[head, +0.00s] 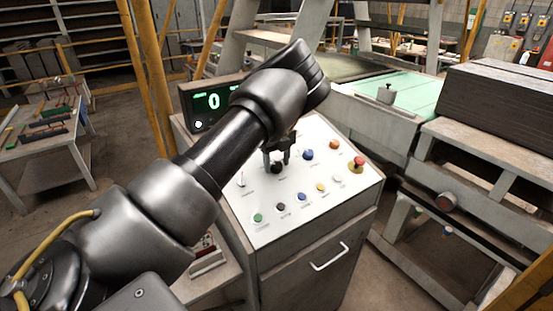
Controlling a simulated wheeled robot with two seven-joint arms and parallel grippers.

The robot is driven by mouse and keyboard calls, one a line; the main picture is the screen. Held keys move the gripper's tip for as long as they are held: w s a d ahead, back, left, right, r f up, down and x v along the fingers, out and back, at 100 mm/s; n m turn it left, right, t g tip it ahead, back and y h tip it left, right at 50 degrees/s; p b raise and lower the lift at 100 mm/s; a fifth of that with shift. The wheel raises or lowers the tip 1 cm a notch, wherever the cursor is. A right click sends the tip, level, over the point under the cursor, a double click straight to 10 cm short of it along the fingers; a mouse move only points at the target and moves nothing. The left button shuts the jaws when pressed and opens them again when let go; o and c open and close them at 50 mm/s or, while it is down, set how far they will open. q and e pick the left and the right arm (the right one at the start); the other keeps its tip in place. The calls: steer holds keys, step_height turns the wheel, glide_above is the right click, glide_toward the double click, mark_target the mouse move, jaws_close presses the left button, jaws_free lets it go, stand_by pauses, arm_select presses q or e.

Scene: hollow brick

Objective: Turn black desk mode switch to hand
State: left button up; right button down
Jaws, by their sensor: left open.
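My left arm comes in from the left and reaches over the white sloped control desk (325,215). My left gripper (277,160) points down at the desk's upper part, its two dark fingers apart. A black round knob (277,168) sits between or just below the fingertips; I cannot tell whether they touch it. Another small black control (281,207) is lower on the panel, in the front row. The labels are too small to read, so the switch's position cannot be told. My right gripper is out of view.
A blue knob (307,155), an orange one (334,144) and a red mushroom button (356,164) are right of the gripper. A green button (258,218) is front left. A display (212,101) showing a green 0 stands behind my arm. A brick stack (505,100) is at right.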

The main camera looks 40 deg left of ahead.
arm_select(q)
steer(key=c, duration=1)
steer(key=shift+o, duration=0.2)
steer(key=m+g+p, duration=0.1)
steer(key=m, duration=0.3)
steer(key=shift+w+r+y+p, duration=0.1)
steer(key=shift+y+p, duration=0.2)
steer(key=shift+p, duration=0.1)
steer(key=m, duration=0.3)
steer(key=shift+w+g+y+p, duration=0.1)
steer(key=shift+g+y+p, duration=0.2)
steer(key=shift+p, duration=0.1)
steer(key=shift+d+m+y, duration=0.1)
steer(key=shift+m+y, duration=0.2)
steer(key=shift+m, duration=0.8)
